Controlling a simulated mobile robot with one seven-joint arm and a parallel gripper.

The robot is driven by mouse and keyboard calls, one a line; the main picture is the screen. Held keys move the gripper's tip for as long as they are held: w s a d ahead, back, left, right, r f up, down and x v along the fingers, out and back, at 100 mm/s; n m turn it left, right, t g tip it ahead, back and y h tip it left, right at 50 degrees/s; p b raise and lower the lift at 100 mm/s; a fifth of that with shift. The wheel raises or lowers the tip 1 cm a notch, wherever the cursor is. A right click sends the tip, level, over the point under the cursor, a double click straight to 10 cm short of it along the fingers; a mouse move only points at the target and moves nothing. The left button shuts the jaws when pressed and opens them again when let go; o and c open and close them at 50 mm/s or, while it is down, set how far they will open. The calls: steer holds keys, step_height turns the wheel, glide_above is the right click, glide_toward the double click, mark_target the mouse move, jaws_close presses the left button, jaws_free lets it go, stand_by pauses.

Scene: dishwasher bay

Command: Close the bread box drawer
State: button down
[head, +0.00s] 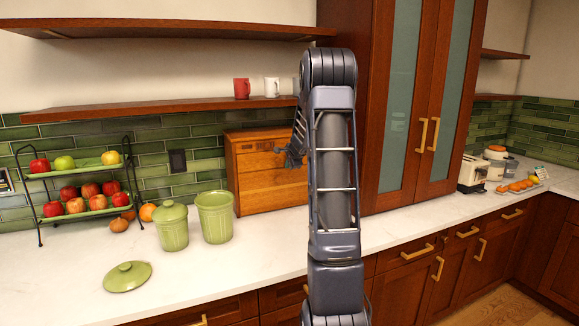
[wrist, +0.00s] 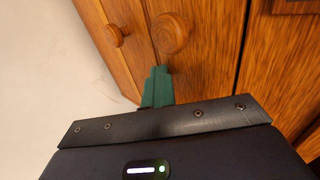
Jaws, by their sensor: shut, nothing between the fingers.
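The wooden bread box (head: 262,180) stands on the counter against the green tile wall, partly hidden behind my arm. My gripper (head: 290,156) is in front of the box's upper front in the head view. In the wrist view, my gripper's green fingertips (wrist: 158,72) are together and empty, close to the wooden front. One round wooden knob (wrist: 172,33) is just beyond the fingertips, and a second knob (wrist: 115,35) is to its left. Contact with the wood cannot be told. How far the drawer stands out cannot be told.
Two green canisters (head: 215,216) stand left of the box, and a green lid (head: 128,276) lies in front. A two-tier fruit rack (head: 82,213) is farther left. A shelf (head: 160,108) with two mugs hangs above. A tall cabinet (head: 398,110) stands right.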

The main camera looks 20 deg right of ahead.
steer(key=shift+w+r, duration=0.15)
steer(key=shift+w, duration=0.05)
steer(key=s+r, duration=0.6)
steer(key=s, duration=0.5)
steer(key=shift+s+r, duration=0.25)
steer(key=shift+s, duration=0.15)
steer(key=s+a+r+n+g+y, duration=0.1)
steer(key=s+a+r+n, duration=0.1)
steer(key=s+a+n, duration=0.5)
steer(key=s+a+r+n+g+y, duration=0.1)
steer(key=s+a+r+n, duration=0.1)
steer(key=s+a, duration=0.75)
steer(key=s+a+f+n+g+h, duration=0.1)
steer(key=s+n, duration=0.3)
steer(key=s, duration=0.7)
steer(key=s+a+f+n+g+h, duration=0.1)
steer(key=s+f+n, duration=0.3)
steer(key=s, duration=0.7)
steer(key=shift+s+a+n+g, duration=0.25)
steer(key=shift+a+n+g, duration=0.2)
steer(key=shift+a, duration=0.35)
